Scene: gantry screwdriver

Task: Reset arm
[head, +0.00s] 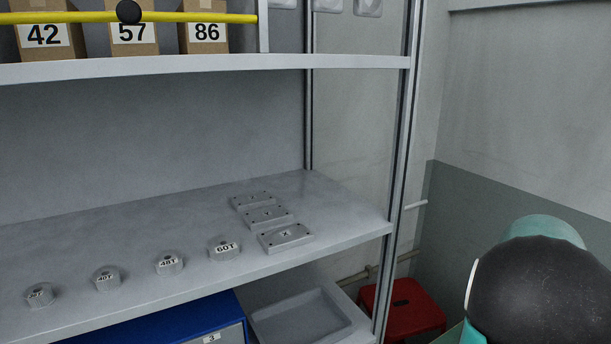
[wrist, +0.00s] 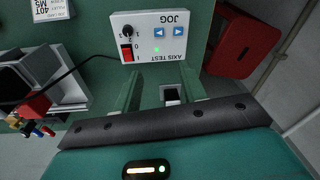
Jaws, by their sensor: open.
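My gripper (wrist: 161,78) shows in the wrist view with its two green fingers apart and nothing held between them. Past the fingertips is a white control box (wrist: 152,40) that reads "AXIS TEST JOG" upside down. It has a black knob, a red switch, two blue arrow buttons and a lit green light. I cannot tell how far the fingertips are from the box. In the head view, a black rounded part and teal parts of my arm show at the lower right; my fingers are not visible there.
A grey shelf (head: 150,235) holds several labelled round parts and three flat plates (head: 285,236). Numbered cartons (head: 133,38) stand above behind a yellow bar (head: 220,18). A blue bin (head: 190,318) and red stool (head: 405,308) are below. Coloured handles (wrist: 30,125) lie left in the wrist view.

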